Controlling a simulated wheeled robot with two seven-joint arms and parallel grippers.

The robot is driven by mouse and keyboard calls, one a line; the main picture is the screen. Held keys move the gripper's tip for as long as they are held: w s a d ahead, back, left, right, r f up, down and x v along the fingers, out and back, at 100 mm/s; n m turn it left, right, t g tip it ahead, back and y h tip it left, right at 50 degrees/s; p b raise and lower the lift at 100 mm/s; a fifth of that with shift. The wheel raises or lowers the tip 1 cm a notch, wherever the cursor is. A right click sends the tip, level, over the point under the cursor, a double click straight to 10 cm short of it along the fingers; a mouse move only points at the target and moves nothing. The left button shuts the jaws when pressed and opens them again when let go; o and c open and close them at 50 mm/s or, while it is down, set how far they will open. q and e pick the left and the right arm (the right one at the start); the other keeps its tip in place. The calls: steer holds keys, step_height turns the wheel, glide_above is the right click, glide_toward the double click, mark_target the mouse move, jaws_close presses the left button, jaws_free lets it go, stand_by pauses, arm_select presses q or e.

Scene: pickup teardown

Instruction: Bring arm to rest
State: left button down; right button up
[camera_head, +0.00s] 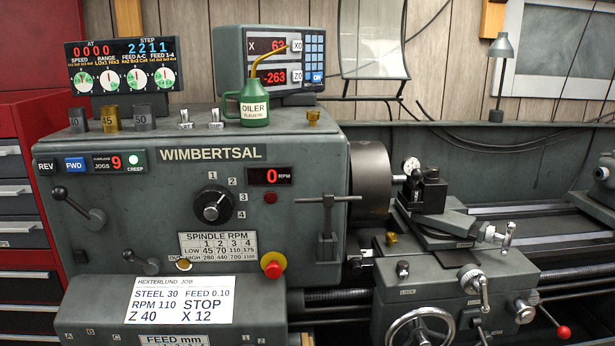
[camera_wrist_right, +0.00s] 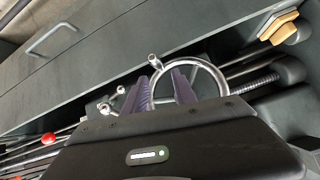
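My right gripper (camera_wrist_right: 161,76) shows in the right wrist view with its two purple-lined fingers apart. Nothing is held between them. The chrome handwheel (camera_wrist_right: 222,80) shows behind the fingers; I cannot tell how far beyond them it lies. In the head view neither of my arms nor grippers shows. There the grey lathe headstock (camera_head: 130,240) fills the left and middle, and the handwheel (camera_head: 388,330) is at the bottom edge.
A red-knobbed lever (camera_head: 563,332) sticks out at the lower right and also shows in the wrist view (camera_wrist_right: 48,139). A green oiler (camera_head: 254,104) stands on the headstock. A red tool cabinet (camera_head: 45,120) is at the left.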

steer(key=s+a+f+g+y, duration=0.1)
steer(key=s+a+f+g, duration=0.1)
steer(key=s+a+f, duration=0.45)
steer(key=s+a+f+g+y, duration=0.2)
steer(key=s+a+f, duration=0.1)
steer(key=a+f, duration=0.5)
steer(key=s+a+f+g, duration=0.2)
steer(key=s+a+f, duration=0.1)
steer(key=s+a, duration=0.5)
steer(key=s+a+f+n+g+y, duration=0.1)
steer(key=s+a+f+g, duration=0.2)
steer(key=s+a, duration=0.4)
steer(key=shift+s+a+f+y, duration=0.2)
steer(key=shift+s+a+y, duration=0.15)
steer(key=shift+s, duration=0.35)
steer(key=shift+c, duration=0.4)
